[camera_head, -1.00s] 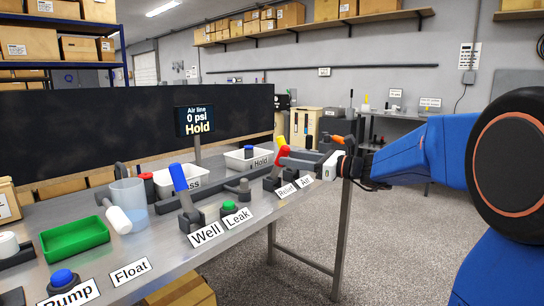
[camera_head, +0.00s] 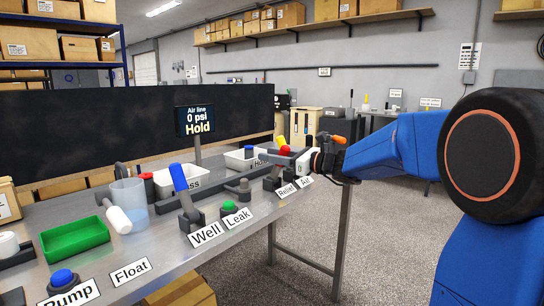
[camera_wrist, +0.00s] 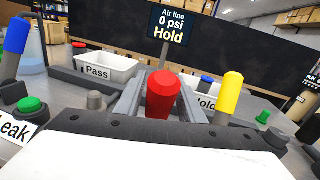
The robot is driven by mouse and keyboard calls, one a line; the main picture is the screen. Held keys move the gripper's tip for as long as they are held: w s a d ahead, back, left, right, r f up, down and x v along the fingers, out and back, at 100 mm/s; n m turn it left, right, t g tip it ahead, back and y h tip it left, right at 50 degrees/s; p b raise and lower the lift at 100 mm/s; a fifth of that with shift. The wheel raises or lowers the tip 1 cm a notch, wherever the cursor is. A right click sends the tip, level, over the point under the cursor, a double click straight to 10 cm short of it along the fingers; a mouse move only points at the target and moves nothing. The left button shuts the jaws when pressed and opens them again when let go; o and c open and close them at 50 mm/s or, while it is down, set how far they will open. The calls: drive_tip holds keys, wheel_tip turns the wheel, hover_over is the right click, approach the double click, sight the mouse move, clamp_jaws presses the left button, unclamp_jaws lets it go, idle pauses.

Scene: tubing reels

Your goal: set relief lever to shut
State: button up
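The relief lever has a red handle (camera_head: 285,151) and stands at the right end of the bench behind the Relief label (camera_head: 287,192). In the wrist view its red handle (camera_wrist: 163,95) rises in the middle, between the two grey fingers of my gripper (camera_wrist: 163,78). The fingers lie on either side of the handle and look open, with no clear grip on it. In the head view my gripper (camera_head: 287,160) reaches in from the right and hides part of the lever.
A yellow lever (camera_wrist: 230,93) stands close to the right of the red one. A green button (camera_head: 229,206) and a blue lever (camera_head: 179,177) are to the left. White Pass (camera_wrist: 108,68) and Hold trays lie behind. The screen (camera_head: 195,121) reads 0 psi, Hold.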

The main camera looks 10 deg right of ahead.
clamp_jaws()
drive_tip(key=shift+w+a+f+m+g+h, duration=0.25)
drive_tip(key=shift+w+a+f+g+h, duration=0.35)
drive_tip(key=shift+w+g+h, duration=0.55)
drive_tip(key=shift+w+a+f+m+g+h, duration=0.2)
drive_tip(key=shift+w+a+f+g+h, duration=0.15)
drive_tip(key=shift+w+a+g+h, duration=0.85)
drive_tip(key=shift+w+a+f+m+g+h, duration=0.3)
drive_tip(key=shift+w+f+g+h, duration=0.25)
drive_tip(key=shift+g+h, duration=0.65)
drive_tip(key=shift+g+y, duration=0.25)
drive_tip(key=shift+o, duration=1.8)
unclamp_jaws()
drive_tip(key=shift+w, duration=0.1)
